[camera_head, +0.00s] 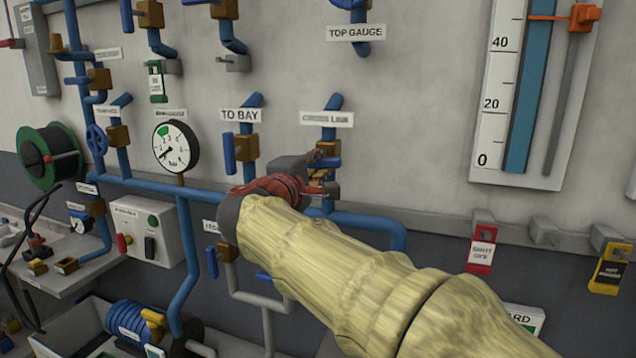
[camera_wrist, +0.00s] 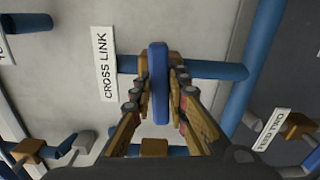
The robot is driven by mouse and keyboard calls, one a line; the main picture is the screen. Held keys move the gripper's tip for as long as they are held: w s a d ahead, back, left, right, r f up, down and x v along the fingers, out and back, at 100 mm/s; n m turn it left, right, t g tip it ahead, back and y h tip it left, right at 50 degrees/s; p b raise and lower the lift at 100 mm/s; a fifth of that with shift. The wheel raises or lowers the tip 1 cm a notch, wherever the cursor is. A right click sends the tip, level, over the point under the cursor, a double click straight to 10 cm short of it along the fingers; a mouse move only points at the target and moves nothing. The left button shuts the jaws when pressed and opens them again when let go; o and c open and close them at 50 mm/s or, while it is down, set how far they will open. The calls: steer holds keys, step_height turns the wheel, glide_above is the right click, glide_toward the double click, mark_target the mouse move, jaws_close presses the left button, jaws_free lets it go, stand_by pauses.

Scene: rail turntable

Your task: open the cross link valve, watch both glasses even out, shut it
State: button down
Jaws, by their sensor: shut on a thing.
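The cross link valve's blue lever (camera_wrist: 159,85) stands between my gripper's fingers (camera_wrist: 160,88) in the wrist view, with the "CROSS LINK" label (camera_wrist: 105,68) beside it. The lever lies across its blue pipe (camera_wrist: 215,70). One level glass (camera_head: 525,90) with a scale marked 0, 20 and 40 shows at upper right, blue up to the picture's top edge. A second glass is not in view.
The "TO BAY" valve (camera_head: 246,148) is close left of my gripper. A round gauge (camera_head: 176,147) and a grey switch box (camera_head: 146,230) are further left. A red "SHUT OFF" tag (camera_head: 481,255) hangs at right. My arm covers the lower middle.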

steer(key=shift+f+m+b, duration=0.15)
steer(key=shift+m+b, duration=0.35)
steer(key=shift+b, duration=0.2)
steer(key=c, duration=1.7)
jaws_free()
steer(key=shift+s, duration=0.1)
steer(key=v, duration=1.1)
steer(key=shift+s+a, duration=0.15)
steer(key=shift+s, duration=0.25)
